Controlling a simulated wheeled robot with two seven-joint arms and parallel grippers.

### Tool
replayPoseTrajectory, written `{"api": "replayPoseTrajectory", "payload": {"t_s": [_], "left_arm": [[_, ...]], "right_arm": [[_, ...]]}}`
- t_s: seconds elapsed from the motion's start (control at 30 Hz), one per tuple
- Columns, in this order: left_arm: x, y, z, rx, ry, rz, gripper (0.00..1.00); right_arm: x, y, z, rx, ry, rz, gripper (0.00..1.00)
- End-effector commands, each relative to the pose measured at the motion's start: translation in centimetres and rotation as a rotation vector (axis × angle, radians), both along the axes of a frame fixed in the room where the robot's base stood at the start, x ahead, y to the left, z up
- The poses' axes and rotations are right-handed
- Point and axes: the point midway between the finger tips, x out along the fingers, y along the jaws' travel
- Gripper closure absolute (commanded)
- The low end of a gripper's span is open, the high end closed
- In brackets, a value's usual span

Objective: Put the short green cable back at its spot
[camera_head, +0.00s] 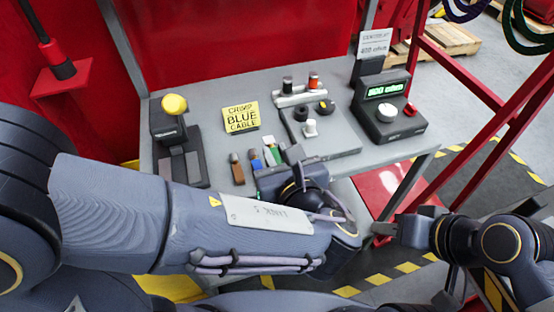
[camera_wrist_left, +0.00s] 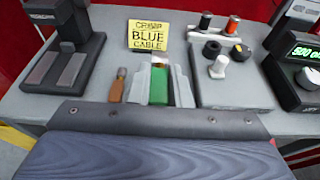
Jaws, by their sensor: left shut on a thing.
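My left gripper (camera_head: 277,158) reaches low over the front middle of the grey bench. The green piece also shows in the head view (camera_head: 269,156), partly hidden by the gripper. I cannot tell whether it touches the bench. Green looped cable (camera_head: 520,28) hangs at the top right beside purple cable (camera_head: 464,8). My right gripper (camera_head: 382,234) is at the lower right, away from the bench top; its finger gap is unclear.
A yellow "CRIMP BLUE CABLE" sign (camera_head: 241,117) is behind. A yellow-knobbed press (camera_head: 174,130) is left; a plate with knobs (camera_head: 325,142) and a display meter (camera_head: 389,108) are right.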

Motion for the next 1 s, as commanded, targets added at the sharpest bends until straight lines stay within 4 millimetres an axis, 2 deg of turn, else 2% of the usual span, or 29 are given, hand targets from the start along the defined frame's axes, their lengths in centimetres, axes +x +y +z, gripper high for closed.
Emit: {"api": "replayPoseTrajectory", "payload": {"t_s": [0.03,0.2,0.53,0.63,0.73,1.0], "left_arm": [[1.3,0.1,-0.8,0.004,0.002,0.005,1.00],[3.7,-0.1,-4.0,0.005,0.002,0.003,1.00],[5.9,-0.1,-6.7,0.003,0.002,0.001,1.00],[5.8,-0.2,-8.4,0.006,0.002,-0.001,1.00],[5.8,-0.2,-9.2,0.003,0.001,-0.001,1.00],[5.8,-0.2,-9.3,0.000,0.000,0.000,1.00]], "right_arm": [[0.0,0.0,-0.2,0.000,0.000,0.000,0.64],[0.0,0.0,-1.0,0.000,0.000,0.000,0.64],[0.0,0.0,-1.5,0.000,0.000,0.000,0.64],[0.0,0.0,-1.9,0.000,0.000,0.000,0.64],[0.0,0.0,-2.1,0.000,0.000,0.000,0.64],[0.0,0.0,-2.0,0.000,0.000,0.000,0.64]]}}
